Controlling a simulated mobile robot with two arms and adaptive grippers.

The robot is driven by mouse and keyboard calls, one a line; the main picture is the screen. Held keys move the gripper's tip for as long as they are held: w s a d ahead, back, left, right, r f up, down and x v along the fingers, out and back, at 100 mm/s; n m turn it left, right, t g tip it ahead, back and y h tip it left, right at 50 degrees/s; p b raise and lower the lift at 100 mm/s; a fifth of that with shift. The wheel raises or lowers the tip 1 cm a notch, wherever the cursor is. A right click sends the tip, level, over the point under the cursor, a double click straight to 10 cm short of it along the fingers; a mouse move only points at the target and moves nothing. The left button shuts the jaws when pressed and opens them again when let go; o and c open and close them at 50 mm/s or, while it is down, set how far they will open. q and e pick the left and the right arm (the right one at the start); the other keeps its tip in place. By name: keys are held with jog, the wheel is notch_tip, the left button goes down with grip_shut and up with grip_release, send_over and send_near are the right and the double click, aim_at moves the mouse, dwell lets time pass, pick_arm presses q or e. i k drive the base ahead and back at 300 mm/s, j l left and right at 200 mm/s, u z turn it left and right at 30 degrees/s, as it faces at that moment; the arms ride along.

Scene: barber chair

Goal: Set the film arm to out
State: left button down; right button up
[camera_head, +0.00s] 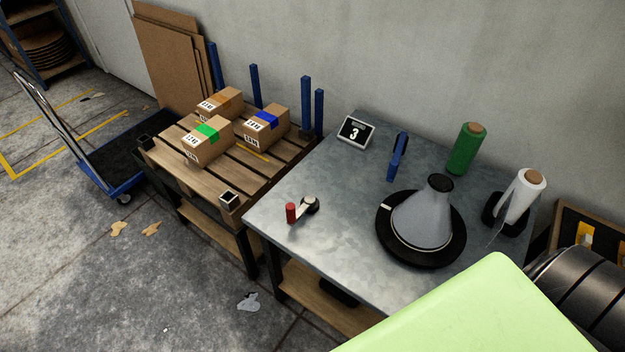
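A roll of clear white film (523,194) stands tilted on a black holder (491,209) at the right end of a grey metal table (345,205). A loose strip of film hangs from its left side, toward a round black turntable (393,247). A grey cone (424,219) with a black top stands on the turntable. Which part is the film arm, and whether it is in or out, I cannot tell for sure. Neither of my grippers is in view.
The front right table corner is hidden.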

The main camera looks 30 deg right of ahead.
aim_at(393, 164)
jog(key=z, duration=1.45)
jog(key=l+z, duration=0.2)
jog(key=k+l, duration=0.05)
jog(key=l, duration=0.05)
